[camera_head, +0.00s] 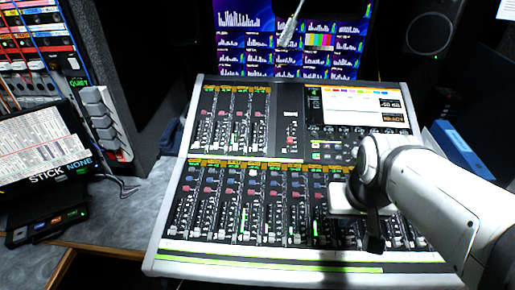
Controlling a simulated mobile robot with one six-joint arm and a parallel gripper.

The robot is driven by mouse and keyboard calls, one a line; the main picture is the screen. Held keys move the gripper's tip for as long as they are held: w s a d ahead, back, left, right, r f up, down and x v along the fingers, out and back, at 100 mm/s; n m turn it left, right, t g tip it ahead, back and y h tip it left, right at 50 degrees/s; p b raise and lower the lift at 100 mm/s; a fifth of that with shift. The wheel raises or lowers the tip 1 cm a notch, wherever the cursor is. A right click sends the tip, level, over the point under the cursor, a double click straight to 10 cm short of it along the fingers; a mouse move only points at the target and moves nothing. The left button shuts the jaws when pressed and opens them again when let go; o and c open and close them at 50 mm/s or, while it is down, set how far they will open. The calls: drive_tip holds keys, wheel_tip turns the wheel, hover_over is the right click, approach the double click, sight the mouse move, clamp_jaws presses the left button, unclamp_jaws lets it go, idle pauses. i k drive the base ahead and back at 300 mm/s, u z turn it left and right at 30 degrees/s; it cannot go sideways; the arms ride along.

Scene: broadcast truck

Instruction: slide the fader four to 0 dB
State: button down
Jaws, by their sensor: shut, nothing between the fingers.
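The mixing console (213,258) lies on the desk with a long row of fader strips along its front. Its fader caps are small and sit at differing heights. The strip numbers and dB marks are too small to read, so I cannot tell for sure which is fader four or where its cap stands. My gripper (375,244) is dark and shut, with nothing in it. It points down over the right part of the front fader row, and I cannot tell whether it touches the panel. My white wrist and arm hide some right-hand strips.
A shorter fader bank (232,120) and a lit screen (360,108) fill the console's rear. A wall of meter displays (290,45) stands behind. A tablet (45,145), grey stacked blocks (105,125) and a patch rack (35,50) are at left. A speaker (428,38) stands back right.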

sight(246, 234)
drive_tip(key=u, duration=1)
drive_tip(key=i, duration=0.1)
drive_tip(key=z, duration=0.05)
